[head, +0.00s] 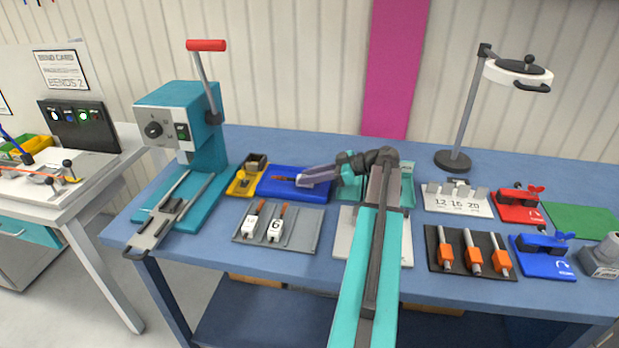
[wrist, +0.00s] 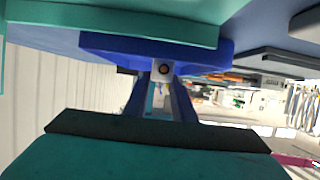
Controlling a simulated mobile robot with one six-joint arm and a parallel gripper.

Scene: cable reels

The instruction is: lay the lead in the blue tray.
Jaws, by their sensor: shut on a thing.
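The blue tray (head: 312,197) lies flat near the back of the blue table, left of centre. My gripper (head: 308,178) is over it, reaching in from the right, and is shut on the lead (head: 284,178). The lead has a thin reddish-brown end pointing left and a pale block at the fingers. In the wrist view the pale block with a dark round end (wrist: 164,70) sits between the fingertips (wrist: 162,84), against the blue tray (wrist: 110,42). The lead is low over the tray; I cannot tell whether it touches the tray floor.
A yellow holder (head: 240,186) stands close left of the tray, beside a teal press (head: 200,130). A grey rack (head: 300,237) with two white-tagged, brown-topped pieces lies in front. A teal tray (head: 349,190) is at the right, partly behind my arm.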

